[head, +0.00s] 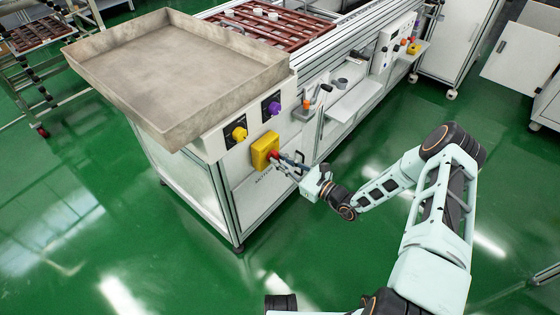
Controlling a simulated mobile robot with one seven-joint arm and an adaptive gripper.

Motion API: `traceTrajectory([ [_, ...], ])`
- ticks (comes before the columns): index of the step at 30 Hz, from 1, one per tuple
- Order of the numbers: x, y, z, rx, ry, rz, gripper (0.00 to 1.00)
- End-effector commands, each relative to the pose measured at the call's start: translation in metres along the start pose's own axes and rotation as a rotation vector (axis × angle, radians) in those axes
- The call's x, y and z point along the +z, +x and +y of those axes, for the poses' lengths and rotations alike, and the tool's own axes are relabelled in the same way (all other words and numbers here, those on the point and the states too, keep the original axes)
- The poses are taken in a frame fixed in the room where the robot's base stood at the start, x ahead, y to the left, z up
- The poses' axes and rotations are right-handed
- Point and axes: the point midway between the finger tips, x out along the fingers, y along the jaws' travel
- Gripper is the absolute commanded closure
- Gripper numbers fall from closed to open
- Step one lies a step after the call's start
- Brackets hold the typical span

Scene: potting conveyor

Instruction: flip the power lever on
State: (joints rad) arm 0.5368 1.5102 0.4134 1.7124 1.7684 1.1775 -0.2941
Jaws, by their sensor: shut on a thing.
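The power lever (274,154) is a small red handle on a yellow switch box (261,150) low on the end panel of the conveyor bench. My gripper (279,160) is at the front of the box, shut on the red lever. The fingers hide part of the lever, and its exact angle is too small to tell. My arm reaches in from the lower right.
A yellow knob (239,134) and a purple knob (273,108) sit above the switch box. A large empty metal tray (180,75) juts over the bench's left end. Green floor is free in front.

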Motion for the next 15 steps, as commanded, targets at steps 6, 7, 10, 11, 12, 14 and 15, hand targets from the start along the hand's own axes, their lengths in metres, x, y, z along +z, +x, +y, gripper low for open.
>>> traceTrajectory([
  [6,-0.0008,-0.0011,-0.0025,-0.003,0.206,0.001,1.0],
  [7,-0.0009,-0.0011,-0.0025,-0.002,0.234,0.001,1.0],
  [10,-0.0011,-0.0007,-0.0026,-0.002,0.328,0.001,1.0],
  [11,-0.0012,-0.0008,-0.0029,-0.002,0.356,0.001,1.0],
  [12,-0.0013,-0.0009,-0.0032,-0.002,0.392,0.001,1.0],
  [14,-0.0017,-0.0011,-0.0036,-0.003,0.444,0.001,1.0],
  [15,-0.0018,-0.0011,-0.0036,-0.002,0.477,0.002,1.0],
])
